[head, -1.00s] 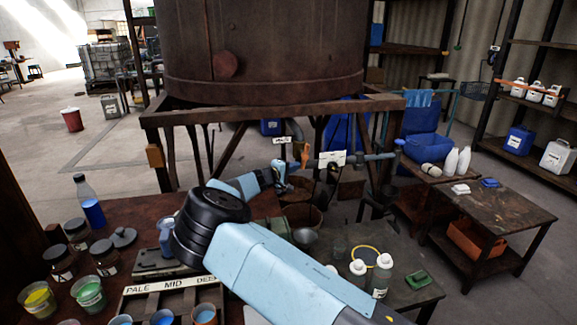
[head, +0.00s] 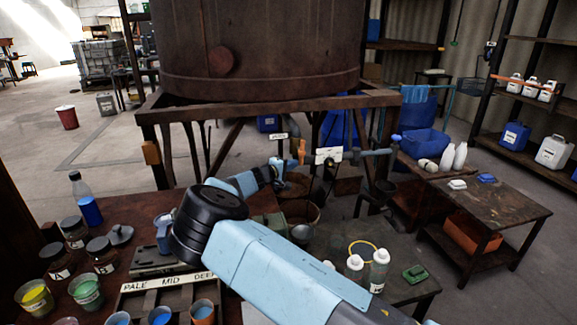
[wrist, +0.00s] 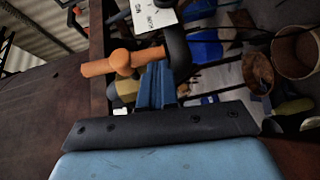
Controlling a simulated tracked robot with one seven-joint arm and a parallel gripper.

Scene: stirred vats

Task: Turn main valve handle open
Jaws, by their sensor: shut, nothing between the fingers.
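The orange valve handle (head: 301,151) stands roughly upright on the pipework below the big rusty vat. In the wrist view the handle (wrist: 100,67) is a short orange bar with a round hub. My gripper (head: 284,164) is shut and empty, just left of and slightly below the handle in the head view. In the wrist view my gripper's narrow blue-grey fingers (wrist: 156,80) are together, their tips by the bar's right end. I cannot tell whether they touch it. A small white label (head: 278,136) hangs left of the handle.
The rusty vat (head: 255,45) stands on a frame (head: 250,108) behind the handle. A white sign (head: 328,155) and a blue-grey pipe (head: 376,152) sit right of it. Jars and bottles crowd the near tables. A bucket (head: 300,211) stands below.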

